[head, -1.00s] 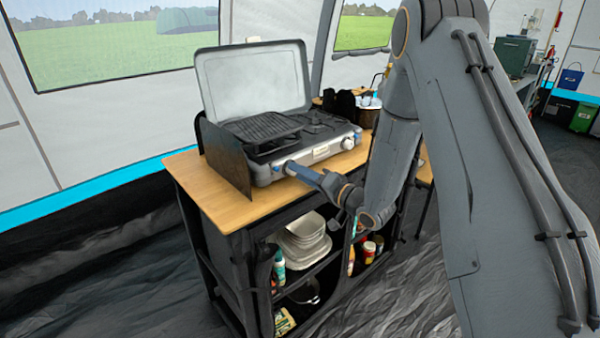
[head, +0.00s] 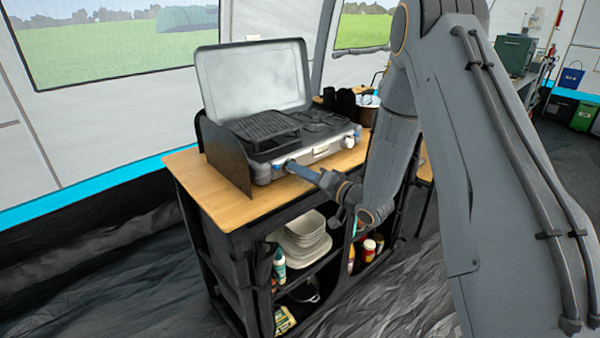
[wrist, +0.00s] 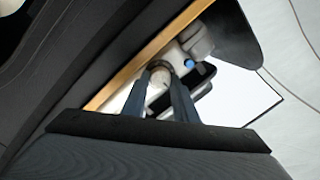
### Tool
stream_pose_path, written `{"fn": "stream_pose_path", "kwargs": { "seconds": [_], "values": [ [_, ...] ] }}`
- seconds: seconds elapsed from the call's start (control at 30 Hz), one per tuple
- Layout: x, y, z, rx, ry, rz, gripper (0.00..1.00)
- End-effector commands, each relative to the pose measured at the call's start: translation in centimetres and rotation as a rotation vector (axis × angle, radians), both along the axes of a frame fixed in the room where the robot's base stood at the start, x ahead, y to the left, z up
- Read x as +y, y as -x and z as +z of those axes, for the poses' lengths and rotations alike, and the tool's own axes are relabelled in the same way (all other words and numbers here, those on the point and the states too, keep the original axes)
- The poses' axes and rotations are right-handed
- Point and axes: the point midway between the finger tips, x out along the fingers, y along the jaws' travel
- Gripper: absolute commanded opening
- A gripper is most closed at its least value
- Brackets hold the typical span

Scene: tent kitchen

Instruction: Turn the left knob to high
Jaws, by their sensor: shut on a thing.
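The grey camping stove (head: 318,152) stands on the wooden top of the cabinet, with its lid (head: 255,82) raised. My gripper (head: 290,165) reaches in from the right to the left end of the stove's front panel and is shut on the left knob. In the wrist view, the two blue-grey fingers of my gripper (wrist: 163,84) close in on the pale left knob (wrist: 158,76) from both sides. The fingers cover much of the knob, so its pointer and setting cannot be read. The right knob (head: 348,142) is free on the panel.
A dark side panel (head: 226,152) stands at the stove's left. The wooden cabinet top (head: 205,190) is bare in front and at left. Dishes (head: 304,236) and bottles sit on the shelves below. Dark containers and a pot stand right of the stove.

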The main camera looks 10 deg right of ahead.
Motion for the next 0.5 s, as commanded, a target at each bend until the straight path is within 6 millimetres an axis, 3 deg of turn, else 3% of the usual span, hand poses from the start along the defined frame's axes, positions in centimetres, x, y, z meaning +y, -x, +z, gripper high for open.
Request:
{"fn": "stream_pose_path", "kwargs": {
  "seconds": [0.5],
  "values": [
    [0.10,0.05,0.16,-0.264,0.378,0.001,0.04]
  ]
}}
